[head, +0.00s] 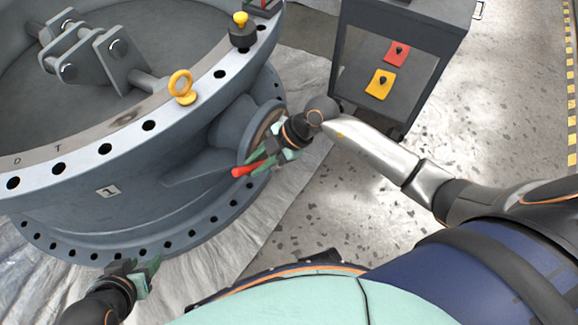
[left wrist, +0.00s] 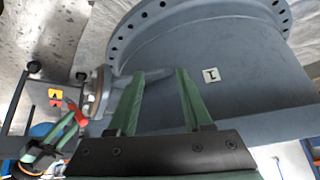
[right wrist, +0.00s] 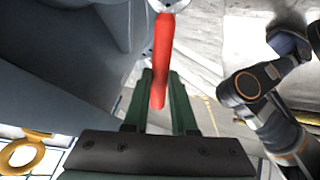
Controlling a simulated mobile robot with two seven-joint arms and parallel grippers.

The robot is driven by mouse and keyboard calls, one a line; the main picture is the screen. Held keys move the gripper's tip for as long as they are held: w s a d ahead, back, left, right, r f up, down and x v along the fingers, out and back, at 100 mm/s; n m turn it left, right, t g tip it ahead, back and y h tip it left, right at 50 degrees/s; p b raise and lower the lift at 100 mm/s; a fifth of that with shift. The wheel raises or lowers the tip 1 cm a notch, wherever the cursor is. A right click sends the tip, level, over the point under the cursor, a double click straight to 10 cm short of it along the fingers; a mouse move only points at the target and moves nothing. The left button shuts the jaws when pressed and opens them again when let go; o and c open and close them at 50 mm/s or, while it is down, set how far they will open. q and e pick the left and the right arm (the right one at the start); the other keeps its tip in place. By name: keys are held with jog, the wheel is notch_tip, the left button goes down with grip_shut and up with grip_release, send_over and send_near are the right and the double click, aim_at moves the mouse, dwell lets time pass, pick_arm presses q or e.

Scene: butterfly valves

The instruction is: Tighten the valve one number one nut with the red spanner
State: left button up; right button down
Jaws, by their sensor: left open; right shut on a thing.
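The large grey valve (head: 140,205) carries a number 1 label (head: 107,191), which also shows in the left wrist view (left wrist: 211,75). My right gripper (head: 256,161) is shut on the red spanner (head: 244,171) beside the round side flange (head: 268,122) of the valve. In the right wrist view the red handle (right wrist: 162,62) runs up between the fingers, and a silvery end is cut off at the top edge. I cannot make out which nut is number one, or whether the spanner touches one. My left gripper (head: 150,272) is open and empty near the valve's lower rim.
A yellow lifting eye (head: 181,87) and a black-and-yellow knob (head: 242,30) stand on the valve's top rim. A dark cart (head: 400,60) with a red pad (head: 397,53) and a yellow pad (head: 380,84) is beyond. Speckled floor is clear at the right.

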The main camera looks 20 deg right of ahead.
pick_arm(q)
jog(key=w+d+r+m+t+h+b, duration=0.25)
jog(key=w+r+t, duration=0.65)
jog(key=r, duration=0.5)
pick_arm(e)
jog(key=d+f+m+t+y, duration=0.35)
jog(key=d+m+t, duration=0.4)
jog(key=t, duration=0.45)
pick_arm(q)
jog(key=s+d+r+m+t+h, duration=0.2)
jog(key=s+r+m+t+h, duration=0.1)
jog(key=r+h, duration=0.3)
jog(key=s+d+r+m+t+h+b, duration=0.1)
jog(key=s+d+r+m+t+h, duration=0.2)
jog(key=r+h, duration=0.3)
notch_tip(320, 180, up, 5)
jog(key=shift+s+d+f+m, duration=0.15)
jog(key=shift+s+d+m, duration=0.1)
jog(key=shift+s+m, duration=0.55)
pick_arm(e)
jog(key=shift+h, duration=0.25)
jog(key=w, duration=0.1)
jog(key=w+a, duration=0.1)
jog(key=w, duration=0.1)
jog(key=w+a, duration=0.1)
jog(key=shift+w+f, duration=0.15)
jog(key=shift+f, duration=0.25)
